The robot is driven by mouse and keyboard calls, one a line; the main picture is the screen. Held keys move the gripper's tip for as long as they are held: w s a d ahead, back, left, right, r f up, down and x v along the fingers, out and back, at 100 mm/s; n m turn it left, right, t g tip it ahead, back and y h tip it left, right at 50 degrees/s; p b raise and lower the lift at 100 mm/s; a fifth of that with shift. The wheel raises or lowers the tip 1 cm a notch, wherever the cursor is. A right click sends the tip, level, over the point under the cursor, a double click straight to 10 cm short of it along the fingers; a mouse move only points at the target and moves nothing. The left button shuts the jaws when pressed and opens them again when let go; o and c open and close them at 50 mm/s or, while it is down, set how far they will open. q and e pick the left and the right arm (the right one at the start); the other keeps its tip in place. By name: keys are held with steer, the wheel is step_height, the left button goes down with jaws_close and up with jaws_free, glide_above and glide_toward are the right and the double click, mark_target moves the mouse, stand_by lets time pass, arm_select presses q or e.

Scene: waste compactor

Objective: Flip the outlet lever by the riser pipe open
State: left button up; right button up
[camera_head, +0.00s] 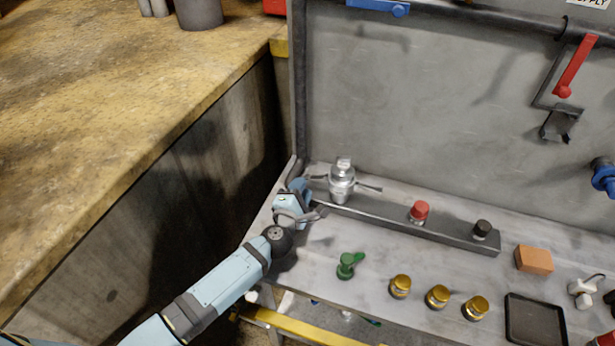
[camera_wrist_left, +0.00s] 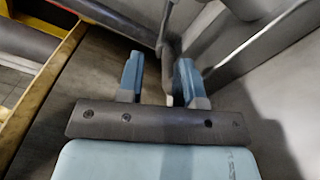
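My left gripper (camera_head: 306,200) is at the left end of the grey bench, beside a silver valve-like fitting (camera_head: 342,182) with thin side arms. In the left wrist view the gripper's two blue fingers (camera_wrist_left: 160,78) stand apart. A thin grey upright part (camera_wrist_left: 168,45) shows beyond and between them; I cannot tell whether it touches a finger. A dark vertical pipe (camera_head: 299,80) runs up the panel's left edge. A blue lever (camera_head: 375,5) sits at the top of the panel, and a red lever (camera_head: 575,67) at the upper right. Which one is the outlet lever is unclear. My right gripper is not in view.
A low ledge (camera_head: 400,222) carries a red knob (camera_head: 419,211) and a black knob (camera_head: 482,229). A yellow worktop (camera_head: 110,90) stands left.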

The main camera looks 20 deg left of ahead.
mark_target(308, 176)
arm_select(q)
steer(key=w, duration=0.5)
steer(key=shift+d, duration=0.1)
jaws_close()
